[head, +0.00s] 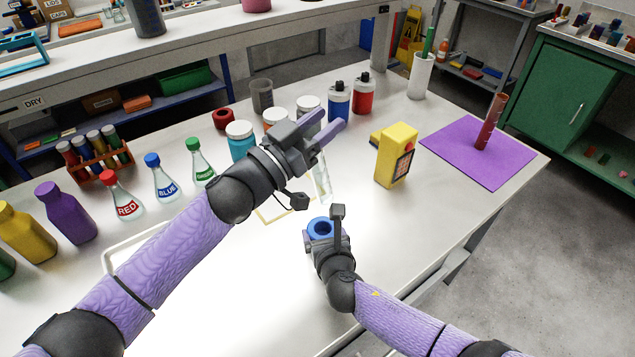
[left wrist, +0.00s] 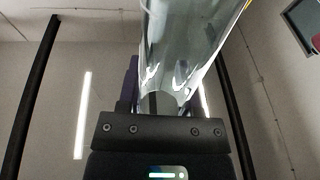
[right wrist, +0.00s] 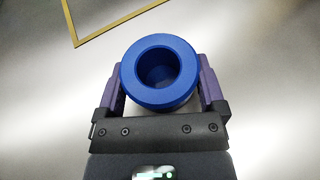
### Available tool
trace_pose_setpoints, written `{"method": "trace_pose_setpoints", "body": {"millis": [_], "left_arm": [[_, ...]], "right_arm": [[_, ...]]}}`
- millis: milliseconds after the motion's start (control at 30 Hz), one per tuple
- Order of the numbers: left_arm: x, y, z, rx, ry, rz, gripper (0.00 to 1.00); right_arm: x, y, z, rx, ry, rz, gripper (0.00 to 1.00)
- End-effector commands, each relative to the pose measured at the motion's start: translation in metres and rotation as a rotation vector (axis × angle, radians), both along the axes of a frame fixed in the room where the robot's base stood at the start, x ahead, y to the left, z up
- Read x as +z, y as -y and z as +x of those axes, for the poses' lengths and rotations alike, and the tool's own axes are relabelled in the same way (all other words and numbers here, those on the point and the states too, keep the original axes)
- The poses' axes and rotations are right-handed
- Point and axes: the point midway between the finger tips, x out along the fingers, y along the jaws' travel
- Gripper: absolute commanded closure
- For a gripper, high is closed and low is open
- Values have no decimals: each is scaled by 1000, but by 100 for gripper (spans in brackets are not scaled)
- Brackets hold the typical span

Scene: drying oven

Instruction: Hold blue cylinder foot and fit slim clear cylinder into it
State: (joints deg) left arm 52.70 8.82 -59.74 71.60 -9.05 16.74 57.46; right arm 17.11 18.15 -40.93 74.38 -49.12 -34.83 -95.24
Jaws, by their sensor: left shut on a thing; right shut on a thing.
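The blue cylinder foot (head: 321,228) is a round blue ring with a dark central hole. My right gripper (head: 324,236) is shut on it; in the right wrist view the foot (right wrist: 160,73) sits between the two fingers (right wrist: 160,85), hole facing the camera. The slim clear cylinder (head: 321,180) is a transparent tube, roughly upright, above and behind the foot in the head view. My left gripper (head: 325,137) is shut on it; the left wrist view shows the clear tube (left wrist: 190,45) between the fingers. The cylinder's lower end appears apart from the foot; its exact height is unclear.
A yellow device (head: 396,155) and a purple mat (head: 478,150) with a brown tube (head: 490,121) stand to the right. Flasks, such as the green-capped one (head: 201,166), and jars line the left and back. A thin yellow frame outline (head: 270,215) lies on the table near the cylinder.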

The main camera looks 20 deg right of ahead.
Motion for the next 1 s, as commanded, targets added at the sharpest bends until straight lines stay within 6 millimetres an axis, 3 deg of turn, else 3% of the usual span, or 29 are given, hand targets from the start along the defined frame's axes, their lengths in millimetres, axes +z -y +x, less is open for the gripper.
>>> {"method": "trace_pose_setpoints", "body": {"millis": [100, 300, 667, 1000], "left_arm": [[-5, 18, 7, 170, -55, 79, 100], [-9, 22, 14, 366, -120, 168, 100], [-11, 21, 15, 389, -128, 179, 100], [-48, 21, 15, 389, -130, 178, 100]], "right_arm": [[0, 0, 0, 0, 0, 0, 68], [0, 0, 0, 0, 0, 0, 68], [0, 0, 0, 0, 0, 0, 68], [0, 0, 0, 0, 0, 0, 68]]}}
